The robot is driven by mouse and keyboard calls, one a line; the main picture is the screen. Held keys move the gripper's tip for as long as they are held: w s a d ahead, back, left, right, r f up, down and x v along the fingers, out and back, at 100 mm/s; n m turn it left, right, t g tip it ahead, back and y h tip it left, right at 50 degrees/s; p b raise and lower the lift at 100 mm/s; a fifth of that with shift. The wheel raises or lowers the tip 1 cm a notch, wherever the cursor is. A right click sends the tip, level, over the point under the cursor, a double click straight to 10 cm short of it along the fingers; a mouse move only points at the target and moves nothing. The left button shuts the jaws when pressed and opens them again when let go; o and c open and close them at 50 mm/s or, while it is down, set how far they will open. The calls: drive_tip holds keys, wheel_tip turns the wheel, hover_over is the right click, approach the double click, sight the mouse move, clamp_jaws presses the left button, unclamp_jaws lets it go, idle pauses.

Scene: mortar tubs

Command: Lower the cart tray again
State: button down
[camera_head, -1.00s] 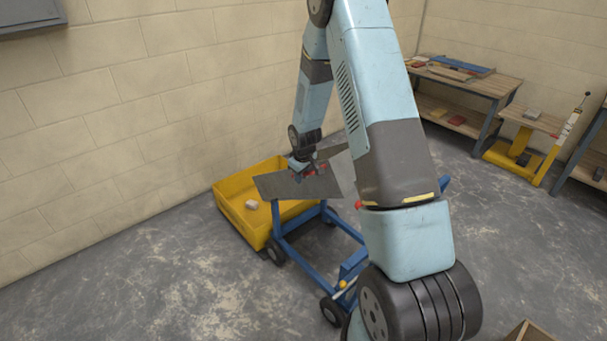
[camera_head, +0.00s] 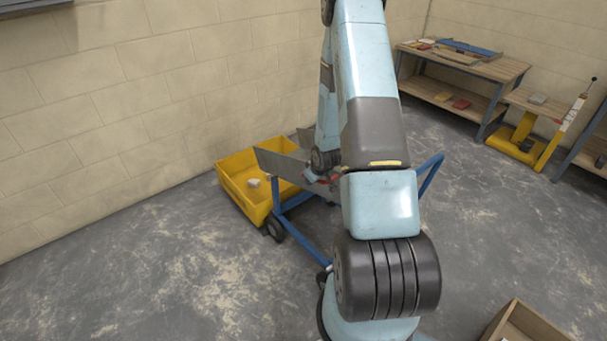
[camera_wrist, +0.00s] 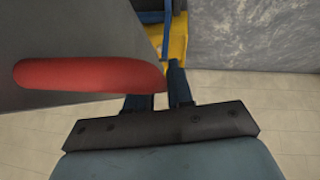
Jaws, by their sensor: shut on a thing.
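The cart has a blue frame (camera_head: 297,203) and a grey metal tray (camera_head: 278,164). The tray lies behind my arm, and part of it is hidden. In the wrist view the grey tray (camera_wrist: 70,40) fills the upper left, with a red handle grip (camera_wrist: 90,75) across it. My gripper (camera_wrist: 163,92) is shut at the right end of the red grip. In the head view my gripper (camera_head: 314,178) is small and low at the tray's side, close to a red part.
A yellow tub (camera_head: 236,183) with a small pale block (camera_head: 253,183) stands by the wall beside the cart. A bench (camera_head: 465,70) and a yellow pallet truck (camera_head: 550,140) stand at the right. A wooden box (camera_head: 525,325) is at the bottom right. The left floor is clear.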

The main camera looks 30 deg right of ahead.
drive_tip(key=shift+w+d+r, duration=0.15)
drive_tip(key=shift+d, duration=0.05)
drive_tip(key=c, duration=1.1)
unclamp_jaws()
drive_tip(key=shift+a, duration=0.1)
drive_tip(key=shift+v, duration=3.7)
